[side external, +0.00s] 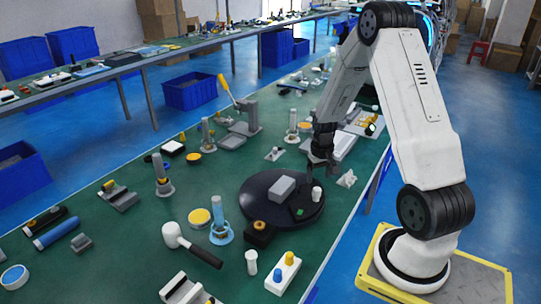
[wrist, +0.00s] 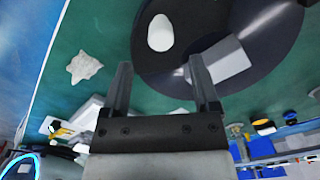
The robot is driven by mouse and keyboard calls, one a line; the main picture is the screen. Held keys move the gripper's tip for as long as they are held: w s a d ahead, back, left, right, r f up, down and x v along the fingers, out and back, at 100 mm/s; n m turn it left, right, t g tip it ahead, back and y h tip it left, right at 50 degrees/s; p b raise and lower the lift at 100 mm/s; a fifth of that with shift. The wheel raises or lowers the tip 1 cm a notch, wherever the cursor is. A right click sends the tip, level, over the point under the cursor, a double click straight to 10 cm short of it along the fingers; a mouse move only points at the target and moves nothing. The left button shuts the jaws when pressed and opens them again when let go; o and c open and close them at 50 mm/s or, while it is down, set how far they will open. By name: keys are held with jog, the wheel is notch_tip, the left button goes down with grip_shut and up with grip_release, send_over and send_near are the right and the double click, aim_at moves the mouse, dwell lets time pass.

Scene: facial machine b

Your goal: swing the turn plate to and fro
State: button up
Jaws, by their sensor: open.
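The turn plate (side external: 258,207) is a round black disc on the green table in the side view. My gripper (side external: 318,168) is at the plate's far right edge. In the wrist view my gripper (wrist: 160,85) has its two fingers apart with nothing between them. Contact with the plate cannot be told.
A black box with an orange knob (side external: 259,227) adjoins the plate's front. A white star-shaped piece (side external: 346,179) lies right of it.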

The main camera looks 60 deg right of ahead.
aim_at(317, 189)
jog(key=shift+f, duration=0.15)
jog(key=shift+f, duration=3.75)
grip_shut()
